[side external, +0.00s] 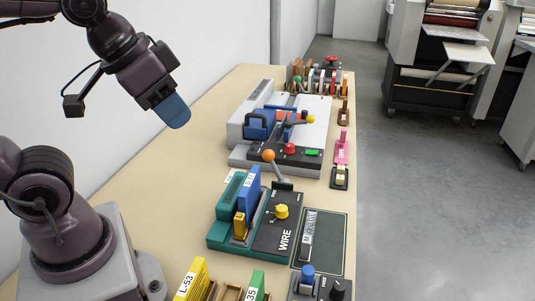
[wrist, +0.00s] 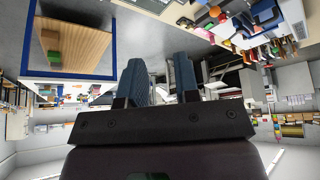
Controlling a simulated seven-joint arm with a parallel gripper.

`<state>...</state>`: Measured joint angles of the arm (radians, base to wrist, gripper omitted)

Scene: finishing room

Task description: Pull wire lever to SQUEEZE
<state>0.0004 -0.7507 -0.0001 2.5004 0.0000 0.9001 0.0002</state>
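The wire machine has a teal base (side external: 228,243) and a black panel (side external: 277,232) marked WIRE. Its lever (side external: 275,169) is a grey rod with an orange ball knob (side external: 268,155). The rod rises from a dark pivot at the panel's far end and tilts up and left. A yellow knob (side external: 282,211) is on the panel. My gripper (side external: 174,113) is raised in the air, left of and higher in the picture than the lever, well apart from it. In the wrist view my gripper (wrist: 158,72) shows its two blue fingers apart with nothing between them. The wire machine is not recognizable in the wrist view.
A blue block (side external: 249,187) stands upright on the teal base. A grey machine (side external: 254,125) with levers and red and green buttons is behind. A dark mat (side external: 332,232) lies to the right. Labelled yellow (side external: 194,279) and green blocks are in front. The air around my gripper is clear.

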